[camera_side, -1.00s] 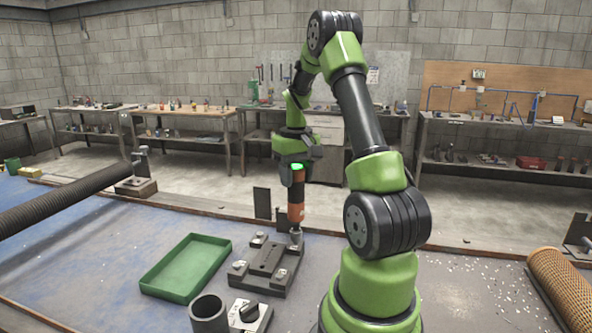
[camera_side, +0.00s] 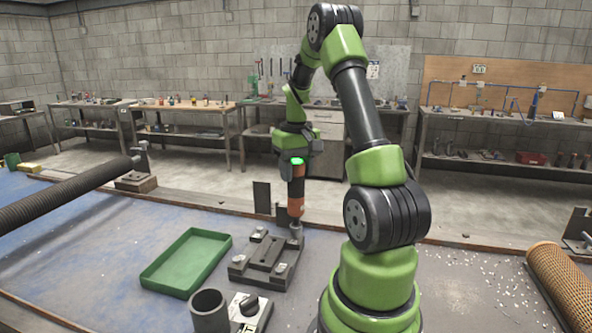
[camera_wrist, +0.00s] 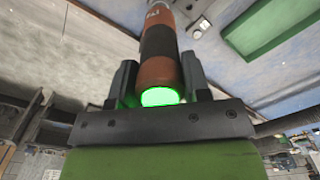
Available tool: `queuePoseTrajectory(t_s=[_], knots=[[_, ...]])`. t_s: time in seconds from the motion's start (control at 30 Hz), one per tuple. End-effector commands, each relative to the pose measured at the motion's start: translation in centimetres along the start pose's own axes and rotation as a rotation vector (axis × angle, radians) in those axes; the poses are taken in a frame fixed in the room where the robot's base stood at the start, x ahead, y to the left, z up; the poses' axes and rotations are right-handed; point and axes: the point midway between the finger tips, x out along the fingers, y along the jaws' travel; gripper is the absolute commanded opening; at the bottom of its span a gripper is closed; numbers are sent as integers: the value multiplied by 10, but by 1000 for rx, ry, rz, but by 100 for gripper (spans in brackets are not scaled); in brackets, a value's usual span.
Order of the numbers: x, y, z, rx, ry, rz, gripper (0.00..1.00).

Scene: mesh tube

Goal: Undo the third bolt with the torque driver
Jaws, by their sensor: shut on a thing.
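My gripper (camera_side: 293,160) is shut on the torque driver (camera_side: 296,190), an orange and black tool held upright with its tip down. The driver's tip is over the far right corner of the dark fixture block (camera_side: 266,262), where a bolt would be hidden by it; I cannot tell whether they touch. Other bolts show on the block at the far left (camera_side: 260,231), near left (camera_side: 239,259) and near right (camera_side: 281,269) corners. In the wrist view the driver (camera_wrist: 158,55) sits between the jaws, its end glowing green.
An empty green tray (camera_side: 187,262) lies left of the block. A dark open cup (camera_side: 208,311) and a box with a black knob (camera_side: 249,306) stand in front. A black mesh tube (camera_side: 60,196) lies at left, an orange mesh tube (camera_side: 562,286) at right.

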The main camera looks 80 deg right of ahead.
Motion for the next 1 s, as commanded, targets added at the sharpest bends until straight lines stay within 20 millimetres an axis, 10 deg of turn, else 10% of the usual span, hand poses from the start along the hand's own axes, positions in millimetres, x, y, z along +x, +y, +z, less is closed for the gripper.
queuePoseTrajectory(t_s=[1.0], knots=[[8,0,0,0,1,1,15]])
